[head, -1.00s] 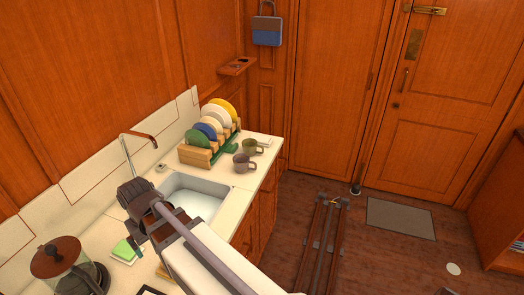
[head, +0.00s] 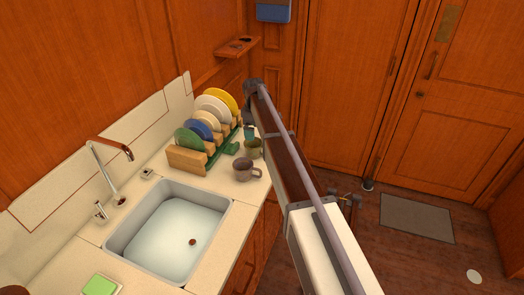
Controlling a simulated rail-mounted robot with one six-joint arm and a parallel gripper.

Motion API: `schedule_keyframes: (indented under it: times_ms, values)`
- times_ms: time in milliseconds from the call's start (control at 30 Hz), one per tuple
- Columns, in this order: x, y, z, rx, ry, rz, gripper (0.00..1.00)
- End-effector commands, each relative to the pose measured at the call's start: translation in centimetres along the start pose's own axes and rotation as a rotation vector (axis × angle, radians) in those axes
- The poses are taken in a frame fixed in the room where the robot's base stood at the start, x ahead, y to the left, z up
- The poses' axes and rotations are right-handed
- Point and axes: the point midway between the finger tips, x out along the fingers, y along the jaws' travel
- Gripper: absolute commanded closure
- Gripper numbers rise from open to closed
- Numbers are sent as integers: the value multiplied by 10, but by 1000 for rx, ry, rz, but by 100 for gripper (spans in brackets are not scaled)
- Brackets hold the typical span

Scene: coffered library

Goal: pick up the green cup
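The green cup (head: 255,150) is olive green and stands on the right end of the counter, beyond a grey-brown mug (head: 243,170). My arm covers part of its right side. My gripper (head: 248,126) hangs below the wrist, just behind the green cup in the picture. It is small, dark and partly hidden by my arm, so its fingers cannot be made out. A small teal patch shows at its lower end; I cannot tell what it is. I cannot tell whether the gripper touches the cup.
A wooden dish rack (head: 187,160) with several coloured plates stands left of the cups. A sink (head: 228,212) with a tap (head: 108,170) is nearer. A green sponge (head: 100,286) lies at the front. A small wall shelf (head: 238,46) is above the counter's far end.

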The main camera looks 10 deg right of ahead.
Motion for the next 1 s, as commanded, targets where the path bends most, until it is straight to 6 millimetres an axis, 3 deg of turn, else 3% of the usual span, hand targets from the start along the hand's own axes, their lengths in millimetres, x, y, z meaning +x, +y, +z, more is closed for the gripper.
schedule_keyframes:
  times_ms: [33,167,433,667,933,1000]
  values:
    - [19,0,0,1,0,0,0]
    - [46,0,0,2,0,0,0]
    - [56,0,0,3,0,0,0]
    - [100,0,1,3,0,0,0]
    - [100,0,1,3,0,0,0]
    - [100,0,1,3,0,0,6]
